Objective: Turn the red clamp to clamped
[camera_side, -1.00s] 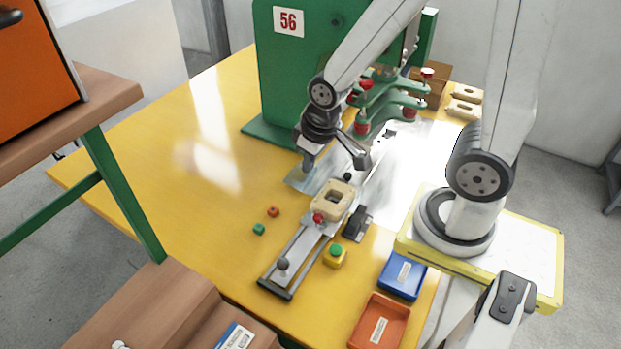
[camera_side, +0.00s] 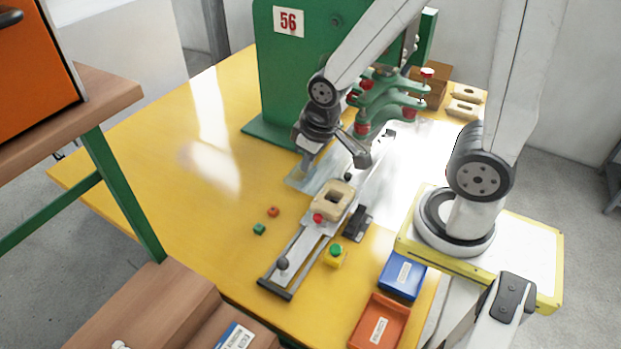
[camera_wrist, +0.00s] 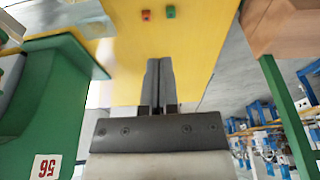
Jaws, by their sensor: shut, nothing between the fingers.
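A small red knob (camera_side: 318,218), which looks like the red clamp's handle, sits at the near end of a beige block (camera_side: 335,197) on the grey slide fixture (camera_side: 295,252). Whether it stands clamped cannot be told. My gripper (camera_side: 306,168) is behind and to the left of the block, apart from the knob, over the far part of the fixture area. In the wrist view, its two dark fingers (camera_wrist: 160,82) are together with nothing between them. The red knob is not seen in the wrist view.
A green press (camera_side: 300,75) marked 56 stands behind, with red-knobbed green arms (camera_side: 385,100) near my arm. A red piece (camera_side: 273,211) and a green piece (camera_side: 259,229) lie left of the fixture. A green-topped button (camera_side: 336,252) and blue tray (camera_side: 402,276) are right. The table's left is clear.

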